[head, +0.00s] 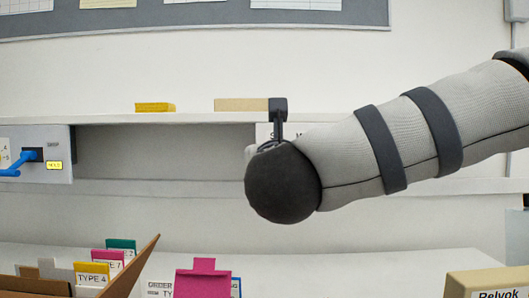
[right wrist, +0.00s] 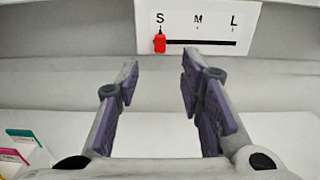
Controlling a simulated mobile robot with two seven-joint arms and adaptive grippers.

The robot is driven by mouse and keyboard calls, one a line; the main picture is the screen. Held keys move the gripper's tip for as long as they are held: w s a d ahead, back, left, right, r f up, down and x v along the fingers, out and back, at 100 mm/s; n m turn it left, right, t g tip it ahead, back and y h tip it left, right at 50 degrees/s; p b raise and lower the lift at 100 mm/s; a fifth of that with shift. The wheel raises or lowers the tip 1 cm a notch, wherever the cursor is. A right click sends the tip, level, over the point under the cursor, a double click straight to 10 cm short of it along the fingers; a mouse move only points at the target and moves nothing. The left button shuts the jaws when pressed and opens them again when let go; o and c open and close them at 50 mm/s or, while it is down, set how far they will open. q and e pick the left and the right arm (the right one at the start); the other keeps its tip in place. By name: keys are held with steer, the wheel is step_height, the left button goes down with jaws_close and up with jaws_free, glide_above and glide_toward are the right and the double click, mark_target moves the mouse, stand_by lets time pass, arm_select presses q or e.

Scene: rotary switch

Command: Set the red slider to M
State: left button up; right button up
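The red slider (right wrist: 160,43) shows in the right wrist view, at the left end of a black slot under the letter S. The slot is on a white panel (right wrist: 212,14) marked S, M and L from left to right. My right gripper (right wrist: 157,75) is open and empty, its two purple-padded fingers spread below the panel and apart from the slider. In the head view my right arm covers most of the panel, and the slider is hidden there. My left gripper is not in view.
A grey box with a blue lever (head: 18,161) and a yellow display is at the left. A yellow block (head: 155,107) and a tan block (head: 241,104) lie on the shelf. Below are a cardboard box (head: 132,268) with coloured cards and a Relyok box (head: 490,284).

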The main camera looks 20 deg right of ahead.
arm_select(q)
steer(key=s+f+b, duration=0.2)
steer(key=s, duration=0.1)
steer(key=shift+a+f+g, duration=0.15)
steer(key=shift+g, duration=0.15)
arm_select(e)
steer(key=x, duration=1)
steer(key=shift+w+r, duration=0.3)
steer(key=shift+r, duration=0.05)
jaws_close()
